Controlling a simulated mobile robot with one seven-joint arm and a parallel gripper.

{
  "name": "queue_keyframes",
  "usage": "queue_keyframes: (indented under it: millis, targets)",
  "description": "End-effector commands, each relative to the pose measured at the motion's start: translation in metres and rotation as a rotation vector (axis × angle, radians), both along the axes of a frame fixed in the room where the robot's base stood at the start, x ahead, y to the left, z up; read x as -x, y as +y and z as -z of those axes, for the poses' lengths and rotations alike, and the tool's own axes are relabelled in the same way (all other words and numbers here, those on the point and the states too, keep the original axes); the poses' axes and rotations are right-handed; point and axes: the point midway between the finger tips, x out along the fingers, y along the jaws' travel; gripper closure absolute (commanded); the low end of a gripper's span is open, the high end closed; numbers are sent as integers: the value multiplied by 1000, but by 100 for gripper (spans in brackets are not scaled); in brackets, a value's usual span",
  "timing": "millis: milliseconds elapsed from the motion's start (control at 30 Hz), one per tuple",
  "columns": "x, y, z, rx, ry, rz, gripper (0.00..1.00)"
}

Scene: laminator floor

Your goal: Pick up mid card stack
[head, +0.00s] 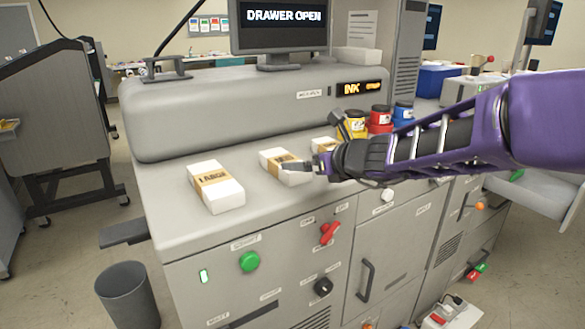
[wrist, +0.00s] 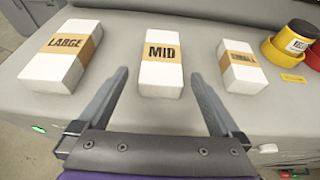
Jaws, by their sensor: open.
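The mid card stack (wrist: 162,72) is a white block with a tan band reading MID, lying on the grey machine top. In the head view the mid stack (head: 283,167) is partly covered by my gripper's fingers. My gripper (wrist: 157,97) is open and empty, with one finger on each side of the mid stack's near end in the wrist view. Whether the fingers are at the stack's height or above it, I cannot tell. In the head view my gripper (head: 318,167) reaches in from the right.
The large stack (head: 215,187) lies left of the mid stack, and a smaller banded stack (wrist: 238,68) lies right, with gaps between. Yellow (head: 352,126), red (head: 381,119) and blue (head: 403,114) ink pots stand further right. A monitor (head: 278,25) reads DRAWER OPEN.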

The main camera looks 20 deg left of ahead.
Motion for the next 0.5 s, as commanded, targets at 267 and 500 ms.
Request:
queue_keyframes:
  millis: [267, 500]
  targets:
    - [-29, 37, 20, -2, 0, -3, 0]
    - [-40, 48, 26, 1, -1, -1, 0]
